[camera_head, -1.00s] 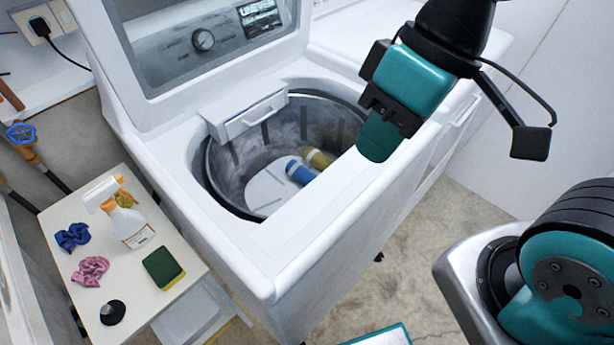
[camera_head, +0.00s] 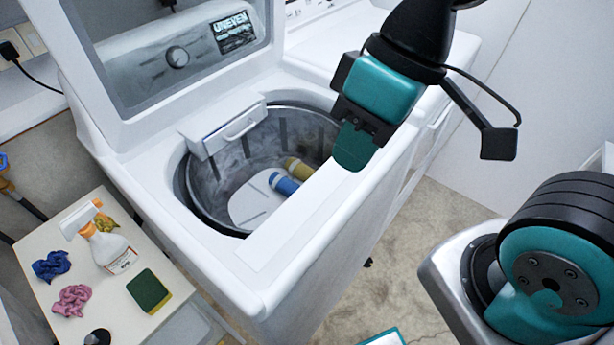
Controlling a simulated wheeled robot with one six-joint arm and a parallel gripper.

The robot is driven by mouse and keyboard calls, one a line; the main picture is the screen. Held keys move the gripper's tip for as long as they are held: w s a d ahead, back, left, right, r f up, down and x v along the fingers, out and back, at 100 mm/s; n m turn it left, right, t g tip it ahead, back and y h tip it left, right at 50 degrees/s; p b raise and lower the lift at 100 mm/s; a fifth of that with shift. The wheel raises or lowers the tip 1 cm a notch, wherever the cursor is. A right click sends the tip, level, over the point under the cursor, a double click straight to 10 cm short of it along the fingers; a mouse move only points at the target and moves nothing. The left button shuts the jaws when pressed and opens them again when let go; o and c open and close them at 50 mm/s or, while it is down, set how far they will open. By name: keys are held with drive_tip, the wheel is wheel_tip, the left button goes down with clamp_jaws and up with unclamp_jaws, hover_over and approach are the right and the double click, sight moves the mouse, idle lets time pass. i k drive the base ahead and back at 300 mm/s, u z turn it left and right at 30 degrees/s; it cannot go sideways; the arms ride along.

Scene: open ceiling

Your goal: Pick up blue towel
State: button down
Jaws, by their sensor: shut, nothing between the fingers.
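A blue towel (camera_head: 52,266), small and crumpled, lies at the left edge of the cream-topped side table (camera_head: 190,262) in the lower left of the head view. My gripper (camera_head: 354,148) is shut and empty. It hangs above the right side of the open washing machine, far to the right of the towel. Nothing covers the towel.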

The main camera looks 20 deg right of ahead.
sight(278, 182)
drive_tip(key=k, duration=1)
drive_tip(key=z, duration=1.4)
drive_tip(key=i, duration=1.45)
drive_tip(key=u, duration=2.4)
drive_tip(key=i, duration=0.5)
